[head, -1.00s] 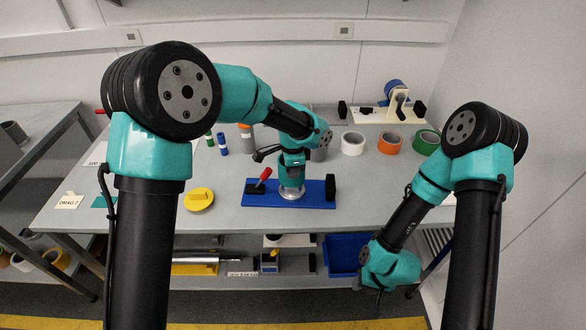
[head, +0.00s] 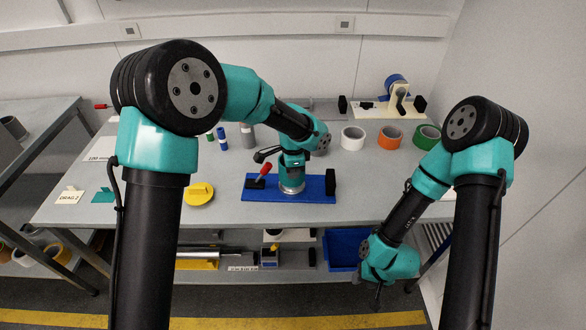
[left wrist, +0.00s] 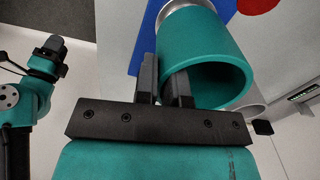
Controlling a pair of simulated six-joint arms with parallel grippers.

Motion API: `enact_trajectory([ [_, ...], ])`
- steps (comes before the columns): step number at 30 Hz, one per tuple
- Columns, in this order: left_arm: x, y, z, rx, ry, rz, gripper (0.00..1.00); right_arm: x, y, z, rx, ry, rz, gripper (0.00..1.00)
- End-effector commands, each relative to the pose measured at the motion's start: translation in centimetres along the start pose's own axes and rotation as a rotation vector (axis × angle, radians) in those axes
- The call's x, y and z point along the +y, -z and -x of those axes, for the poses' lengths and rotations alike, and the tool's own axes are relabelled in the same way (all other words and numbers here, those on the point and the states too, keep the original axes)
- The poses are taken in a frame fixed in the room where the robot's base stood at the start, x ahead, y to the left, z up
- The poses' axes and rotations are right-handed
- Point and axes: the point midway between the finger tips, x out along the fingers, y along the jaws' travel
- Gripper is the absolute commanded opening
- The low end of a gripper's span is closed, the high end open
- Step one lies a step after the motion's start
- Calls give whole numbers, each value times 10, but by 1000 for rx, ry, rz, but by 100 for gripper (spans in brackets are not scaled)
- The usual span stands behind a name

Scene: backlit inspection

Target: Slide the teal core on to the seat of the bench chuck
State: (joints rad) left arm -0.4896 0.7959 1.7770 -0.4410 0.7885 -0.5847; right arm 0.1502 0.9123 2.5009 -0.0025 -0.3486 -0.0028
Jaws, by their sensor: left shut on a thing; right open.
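The teal core (left wrist: 212,50) is a hollow tube in the left wrist view. My left gripper (left wrist: 170,80) is shut on its wall at the near rim. In the head view the core (head: 291,174) stands upright under my left gripper (head: 291,159), at the silver seat (head: 292,190) of the blue bench chuck (head: 318,190). The seat also shows past the core's far end in the left wrist view. I cannot tell how far the core is down on it. My right gripper (head: 378,293) is open and empty, low before the table's right front.
The chuck's red lever (head: 264,168) stands left of the core and a black block (head: 330,184) right of it. A yellow disc (head: 199,194) lies to the left. White (head: 352,138), orange (head: 390,138) and green (head: 427,138) rolls stand behind. The table right of the chuck is clear.

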Motion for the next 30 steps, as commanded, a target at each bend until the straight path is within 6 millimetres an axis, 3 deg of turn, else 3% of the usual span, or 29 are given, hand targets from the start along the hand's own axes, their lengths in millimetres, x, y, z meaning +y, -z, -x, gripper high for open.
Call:
enact_trajectory([
  [30,0,0,-24,-1,0,0,0,0,0,0,0,0,0,43],
])
